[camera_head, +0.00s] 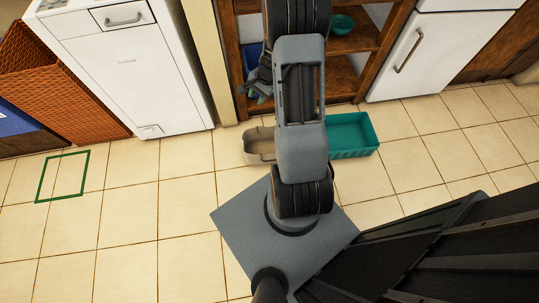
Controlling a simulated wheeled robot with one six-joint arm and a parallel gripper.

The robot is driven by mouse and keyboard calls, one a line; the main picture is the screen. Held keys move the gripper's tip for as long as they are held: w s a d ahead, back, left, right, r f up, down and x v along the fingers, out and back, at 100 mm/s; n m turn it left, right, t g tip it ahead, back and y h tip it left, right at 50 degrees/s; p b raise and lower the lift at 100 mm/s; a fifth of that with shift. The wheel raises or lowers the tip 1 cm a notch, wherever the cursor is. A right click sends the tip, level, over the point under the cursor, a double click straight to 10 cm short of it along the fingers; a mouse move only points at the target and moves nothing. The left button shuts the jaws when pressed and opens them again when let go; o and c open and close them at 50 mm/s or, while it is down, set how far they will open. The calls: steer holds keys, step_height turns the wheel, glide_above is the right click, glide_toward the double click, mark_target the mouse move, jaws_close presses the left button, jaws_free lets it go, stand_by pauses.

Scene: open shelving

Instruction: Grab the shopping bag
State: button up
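No thing in view is clearly a shopping bag. A beige-grey open container (258,147) stands on the tiled floor, partly hidden behind my arm; I cannot tell whether it is a bag or a bin. A teal open basket (364,138) stands to the right of it, its left end hidden by my arm. My gripper (258,97) seems to be the dark, partly hidden part left of my raised arm, in front of the shelving. It appears above and apart from the beige container. Whether its fingers are open is too small to tell.
Wooden open shelving (350,72) stands behind, holding a teal bowl (343,24). A white refrigerator (410,50) is to its right. A white appliance (130,70) and an orange wicker basket (75,95) stand left. A green rectangle outline (40,177) marks the otherwise clear left floor.

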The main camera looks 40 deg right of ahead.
steer(key=s+d+f+m+b, duration=0.1)
steer(key=d+f+m+b, duration=0.1)
steer(key=f, duration=0.6)
steer(key=s+d+f+m+b, duration=0.1)
steer(key=d+f+m+b, duration=0.15)
steer(key=f, duration=0.55)
steer(key=m+b, duration=0.4)
glide_toward(271, 153)
steer(key=shift+m+y, duration=0.25)
steer(key=shift+y, duration=0.05)
steer(key=f+b, duration=0.1)
steer(key=f, duration=0.2)
steer(key=f+b, duration=0.1)
steer(key=shift+w+a+f+b, duration=0.15)
steer(key=shift+w+f+b, duration=0.15)
steer(key=b+x, duration=0.3)
steer(key=x, duration=0.3)
steer(key=shift+a, duration=0.3)
steer(key=shift+w+f, duration=0.15)
jaws_close()
